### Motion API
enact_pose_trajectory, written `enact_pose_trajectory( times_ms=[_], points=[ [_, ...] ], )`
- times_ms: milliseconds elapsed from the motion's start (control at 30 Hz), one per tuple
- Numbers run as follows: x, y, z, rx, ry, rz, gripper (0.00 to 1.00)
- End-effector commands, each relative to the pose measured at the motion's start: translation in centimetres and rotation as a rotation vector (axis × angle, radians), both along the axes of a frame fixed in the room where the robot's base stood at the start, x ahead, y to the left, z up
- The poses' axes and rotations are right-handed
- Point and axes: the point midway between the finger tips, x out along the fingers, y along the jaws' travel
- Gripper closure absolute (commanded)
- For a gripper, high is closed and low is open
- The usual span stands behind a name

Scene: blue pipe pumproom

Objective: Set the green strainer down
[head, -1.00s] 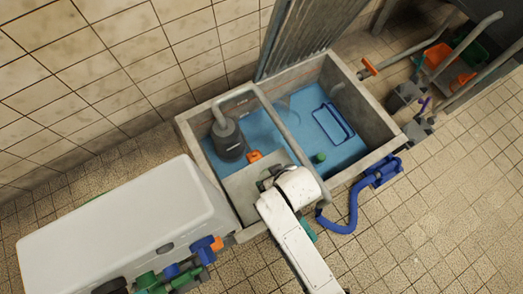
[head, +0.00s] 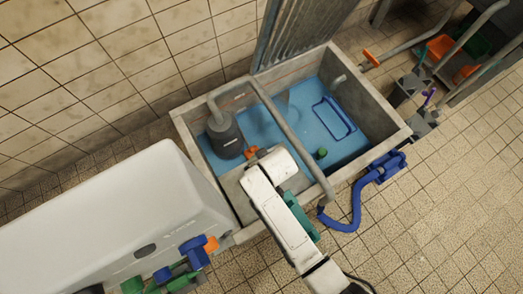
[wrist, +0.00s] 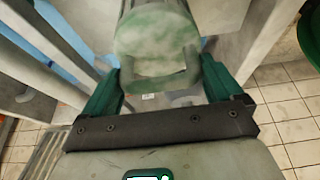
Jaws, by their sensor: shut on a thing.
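The green strainer (wrist: 155,45) shows in the wrist view as a round, mottled green and whitish body, held upright in the picture between my gripper's two dark green fingers. My gripper (wrist: 160,82) is shut on its near end. The far end of the strainer runs out of the top of the picture.
Blue water (head: 290,118) fills the sump, with a dark grey pump (head: 225,136), a blue frame (head: 334,118) and a small green knob (head: 321,153) in it. A grey pipe (head: 290,130) crosses above. A blue hose (head: 350,215) and a white tank (head: 110,215) flank my arm.

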Motion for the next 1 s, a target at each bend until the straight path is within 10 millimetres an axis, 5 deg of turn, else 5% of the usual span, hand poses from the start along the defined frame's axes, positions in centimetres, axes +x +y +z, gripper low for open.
enact_pose_trajectory(
  times_ms=[267,300,333,667,1000],
  points=[
    [0.0,0.0,-0.3,0.001,-0.001,0.000,0.63],
    [0.0,0.0,-0.2,0.000,0.000,0.000,0.03],
    [0.0,0.0,-0.2,0.000,0.000,0.000,0.00],
    [-0.1,-0.1,0.5,0.000,0.000,0.000,0.00],
    [-2.0,-1.4,6.4,0.001,-0.001,-0.001,0.00]
  ],
)
